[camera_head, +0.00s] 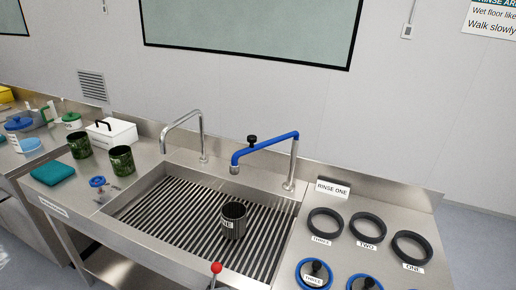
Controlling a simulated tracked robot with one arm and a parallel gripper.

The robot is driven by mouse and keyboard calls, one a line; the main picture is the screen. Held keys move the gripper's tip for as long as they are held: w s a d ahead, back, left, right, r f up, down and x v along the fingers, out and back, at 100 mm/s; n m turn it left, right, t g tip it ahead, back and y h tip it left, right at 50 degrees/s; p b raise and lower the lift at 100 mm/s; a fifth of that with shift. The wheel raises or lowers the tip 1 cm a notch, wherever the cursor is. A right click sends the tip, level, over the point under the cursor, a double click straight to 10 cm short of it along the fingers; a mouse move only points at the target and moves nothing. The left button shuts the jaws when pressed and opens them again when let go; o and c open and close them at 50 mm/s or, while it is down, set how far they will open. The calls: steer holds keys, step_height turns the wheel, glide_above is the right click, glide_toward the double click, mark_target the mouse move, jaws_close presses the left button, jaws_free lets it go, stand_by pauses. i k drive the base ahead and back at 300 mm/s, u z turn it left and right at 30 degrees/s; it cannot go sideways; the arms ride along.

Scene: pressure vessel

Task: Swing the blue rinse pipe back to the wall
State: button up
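The blue rinse pipe (265,145) stands at the back right of the sink, on a bare metal post. Its blue arm reaches left and toward me over the sink, with a dark knob on top near its outer end and a short nozzle pointing down. It stands apart from the wall behind. A dark cup (233,220) with a partly readable label stands on the sink's slatted rack (180,213), below and in front of the nozzle. My gripper is not in view.
A plain metal tap (201,135) stands left of the blue pipe. Black rings (367,229) and blue-rimmed lids (315,273) lie on the right counter by a "RINSE ONE" sign (333,187). A red-tipped lever (216,268) rises at the front. Green cups (121,160) stand left.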

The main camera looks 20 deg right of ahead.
mark_target(234, 166)
steer(key=k, duration=1)
steer(key=u, duration=0.35)
steer(key=i, duration=1.15)
steer(key=z, duration=0.3)
steer(key=i, duration=1)
steer(key=z, duration=0.65)
